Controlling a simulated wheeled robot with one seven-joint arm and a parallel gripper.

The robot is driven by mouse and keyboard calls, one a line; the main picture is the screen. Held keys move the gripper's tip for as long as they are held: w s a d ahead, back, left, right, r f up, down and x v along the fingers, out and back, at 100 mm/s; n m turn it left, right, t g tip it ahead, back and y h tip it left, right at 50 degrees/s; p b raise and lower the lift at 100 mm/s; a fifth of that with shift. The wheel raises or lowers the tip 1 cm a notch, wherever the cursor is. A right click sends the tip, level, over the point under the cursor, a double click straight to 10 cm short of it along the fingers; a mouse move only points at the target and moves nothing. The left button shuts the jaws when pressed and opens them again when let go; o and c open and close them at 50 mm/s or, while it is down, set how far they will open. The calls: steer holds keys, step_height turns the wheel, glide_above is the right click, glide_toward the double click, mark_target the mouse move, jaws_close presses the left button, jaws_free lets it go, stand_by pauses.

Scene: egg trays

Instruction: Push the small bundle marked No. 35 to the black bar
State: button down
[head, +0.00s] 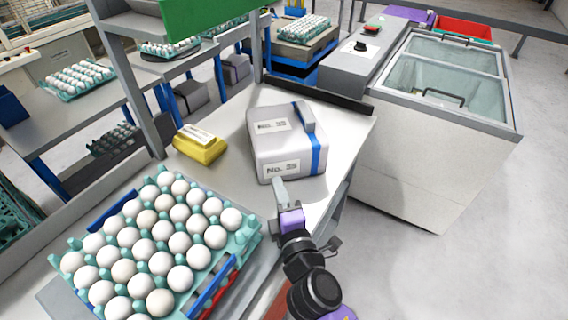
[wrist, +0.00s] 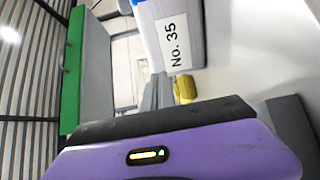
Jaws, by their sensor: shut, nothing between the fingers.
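The bundle marked No. 35 (head: 262,146) is a pale grey block with a blue band and white labels. It stands on the light worktop, and its labelled side also shows in the wrist view (wrist: 196,30). The black bar (head: 340,98) runs along the worktop's far edge, with a strip of bare top between it and the bundle. My gripper (head: 279,184) is shut and empty, at the near side of the bundle just below its front label. Its fingertips show in the wrist view (wrist: 158,92); I cannot tell whether they touch the bundle.
A yellow packet (head: 199,146) lies left of the bundle. A teal egg tray (head: 246,238) full of white eggs fills the near left of the worktop. A grey post (head: 135,85) rises at the left edge. A glass-topped chest freezer (head: 440,140) stands to the right.

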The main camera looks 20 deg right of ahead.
mark_target(281, 159)
steer(key=w, duration=0.3)
steer(key=shift+w+d+r, duration=0.1)
steer(key=shift+w+d, duration=0.15)
steer(key=shift+d, duration=0.05)
steer(key=shift+w+d+p, duration=0.3)
steer(key=shift+d+p, duration=0.1)
steer(key=shift+d, duration=0.15)
steer(key=shift+w+d+p, duration=0.25)
steer(key=shift+d+p, duration=0.15)
steer(key=shift+d, duration=0.1)
steer(key=shift+w+d, duration=0.4)
steer(key=shift+d, duration=0.1)
